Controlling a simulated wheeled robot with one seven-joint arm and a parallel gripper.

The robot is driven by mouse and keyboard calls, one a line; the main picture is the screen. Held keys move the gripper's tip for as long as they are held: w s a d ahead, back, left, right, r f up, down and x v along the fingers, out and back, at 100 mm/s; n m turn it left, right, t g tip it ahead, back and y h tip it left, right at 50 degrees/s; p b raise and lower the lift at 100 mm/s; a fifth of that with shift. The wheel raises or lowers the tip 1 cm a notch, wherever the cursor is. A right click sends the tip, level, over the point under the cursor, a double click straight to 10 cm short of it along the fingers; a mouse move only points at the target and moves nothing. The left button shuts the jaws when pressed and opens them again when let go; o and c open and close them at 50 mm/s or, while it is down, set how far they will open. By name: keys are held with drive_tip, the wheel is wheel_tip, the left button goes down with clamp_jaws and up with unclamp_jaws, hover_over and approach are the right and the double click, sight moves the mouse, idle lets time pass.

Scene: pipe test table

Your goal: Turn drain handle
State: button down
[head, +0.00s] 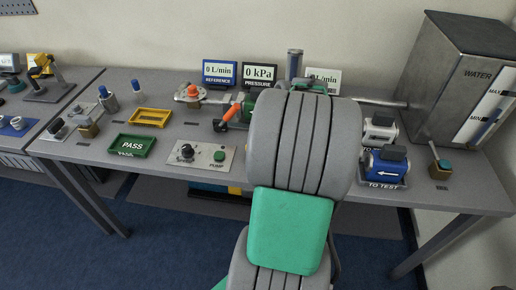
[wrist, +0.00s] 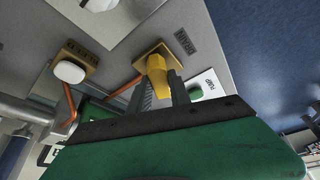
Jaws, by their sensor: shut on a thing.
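The drain handle (wrist: 157,66) is a yellow knob on a square brass-coloured base, beside a small label, in the wrist view. My gripper (wrist: 162,88) has its two dark fingers on either side of the knob and is shut on it. The fingertips partly hide the knob's lower end. In the head view my arm covers the gripper and the drain handle, so neither can be made out there.
A white knob (wrist: 69,71) on a similar base and orange tubing are close by in the wrist view.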

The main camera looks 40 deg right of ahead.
drive_tip(key=m+h, duration=0.1)
drive_tip(key=m, duration=0.1)
drive_tip(key=m+b, duration=0.1)
drive_tip(key=m, duration=0.1)
drive_tip(key=shift+a+m+h, duration=0.2)
drive_tip(key=shift+m+h, duration=0.1)
drive_tip(key=shift+h, duration=0.1)
drive_tip(key=m+h+b, duration=0.1)
drive_tip(key=m, duration=0.1)
drive_tip(key=shift+a+m, duration=0.1)
drive_tip(key=shift+m, duration=0.3)
drive_tip(key=m, duration=0.2)
drive_tip(key=m+g+h+b, duration=0.1)
drive_tip(key=m, duration=0.2)
drive_tip(key=shift+w+m+h, duration=0.1)
drive_tip(key=shift+m+h, duration=0.2)
drive_tip(key=c, duration=1.2)
unclamp_jaws()
drive_tip(key=shift+g, duration=0.3)
drive_tip(key=v, duration=0.7)
drive_tip(key=shift+a+r, duration=0.25)
drive_tip(key=shift+r, duration=0.1)
